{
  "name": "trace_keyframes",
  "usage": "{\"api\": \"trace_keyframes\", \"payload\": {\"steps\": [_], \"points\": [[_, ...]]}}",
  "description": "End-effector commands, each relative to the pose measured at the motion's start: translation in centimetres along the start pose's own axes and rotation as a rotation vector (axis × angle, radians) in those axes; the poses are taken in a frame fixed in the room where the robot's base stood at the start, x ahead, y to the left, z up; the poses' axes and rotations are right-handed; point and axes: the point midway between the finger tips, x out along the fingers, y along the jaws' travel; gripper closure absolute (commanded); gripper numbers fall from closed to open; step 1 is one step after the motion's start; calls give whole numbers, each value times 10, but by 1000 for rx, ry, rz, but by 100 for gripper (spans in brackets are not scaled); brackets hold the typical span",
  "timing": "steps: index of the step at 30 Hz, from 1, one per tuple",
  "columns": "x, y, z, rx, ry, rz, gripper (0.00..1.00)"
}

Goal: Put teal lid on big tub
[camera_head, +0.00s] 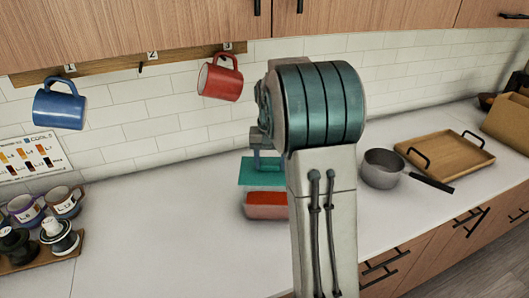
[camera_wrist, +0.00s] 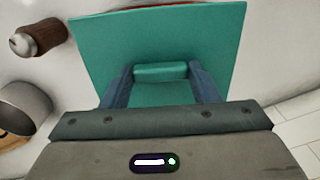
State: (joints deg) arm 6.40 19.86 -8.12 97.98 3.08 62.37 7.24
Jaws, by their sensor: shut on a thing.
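The teal lid (camera_head: 262,172) is a flat rectangular plate with a raised bar handle (camera_wrist: 160,70). My gripper (camera_head: 262,152) is shut on that handle; in the wrist view, the gripper (camera_wrist: 160,76) has one finger at each end of the bar. The lid looks level and is held above a red tub (camera_head: 266,207) on the white counter. The tub's top looks open, with a gap to the lid in the head view. Its right part is hidden behind my arm. In the wrist view, the lid covers all but a sliver of red at the top edge.
A grey saucepan (camera_head: 382,168) and a wooden tray (camera_head: 445,155) stand to the right. A wood-and-metal object (camera_wrist: 42,38) shows in the wrist view. Blue (camera_head: 59,104) and red (camera_head: 220,80) mugs hang on the wall. Counter left of the tub is clear.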

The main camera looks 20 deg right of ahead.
Motion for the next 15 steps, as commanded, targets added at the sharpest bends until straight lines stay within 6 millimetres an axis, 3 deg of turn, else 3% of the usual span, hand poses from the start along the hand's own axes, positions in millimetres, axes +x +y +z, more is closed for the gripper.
{"api": "trace_keyframes", "payload": {"steps": [15], "points": [[3,0,1,1,0,0,67]]}}
